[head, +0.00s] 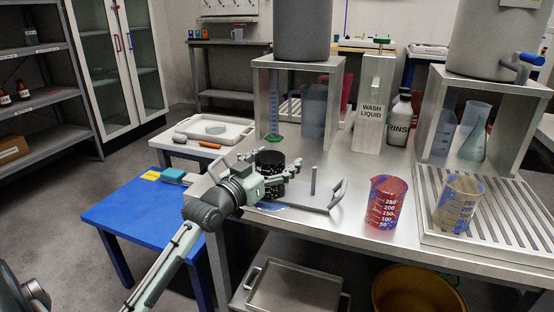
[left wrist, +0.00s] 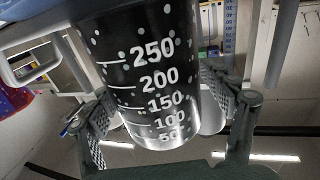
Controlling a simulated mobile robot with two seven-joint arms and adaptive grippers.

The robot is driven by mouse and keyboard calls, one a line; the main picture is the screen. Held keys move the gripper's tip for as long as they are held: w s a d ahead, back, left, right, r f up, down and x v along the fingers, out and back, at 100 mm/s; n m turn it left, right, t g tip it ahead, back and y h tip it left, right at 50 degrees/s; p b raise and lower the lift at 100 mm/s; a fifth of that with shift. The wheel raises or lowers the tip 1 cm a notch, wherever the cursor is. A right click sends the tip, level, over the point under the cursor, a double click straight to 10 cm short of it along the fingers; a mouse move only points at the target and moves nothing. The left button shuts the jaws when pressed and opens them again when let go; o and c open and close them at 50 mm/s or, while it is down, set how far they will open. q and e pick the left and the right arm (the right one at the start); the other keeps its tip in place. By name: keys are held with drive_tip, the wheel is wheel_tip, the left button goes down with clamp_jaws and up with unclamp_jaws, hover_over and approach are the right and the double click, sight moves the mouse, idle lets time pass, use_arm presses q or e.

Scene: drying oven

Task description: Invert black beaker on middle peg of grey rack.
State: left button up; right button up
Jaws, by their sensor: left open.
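The black beaker (head: 271,160) stands over the middle part of the grey rack (head: 322,202) in the head view. Its white graduations fill the left wrist view (left wrist: 152,75), which looks upside down, so the beaker appears mouth down. Whether a peg is inside it is hidden. One bare peg (head: 313,180) shows to its right. My left gripper (head: 287,174) is open, with its fingers on either side of the beaker; in the left wrist view the fingers (left wrist: 165,112) look apart from its wall. My right gripper is not in view.
A red beaker (head: 386,203) stands right of the rack on the steel bench. Behind are a wash liquid dispenser (head: 373,105), a rinse bottle (head: 399,118) and a metal stand (head: 262,95). A yellowish beaker (head: 457,203) stands on the slatted drainer (head: 500,222). A blue table (head: 125,210) is at left.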

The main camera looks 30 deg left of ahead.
use_arm(q)
drive_tip(key=s, duration=1.2)
drive_tip(key=shift+f, duration=0.15)
drive_tip(key=shift+a, duration=0.1)
idle(0.4)
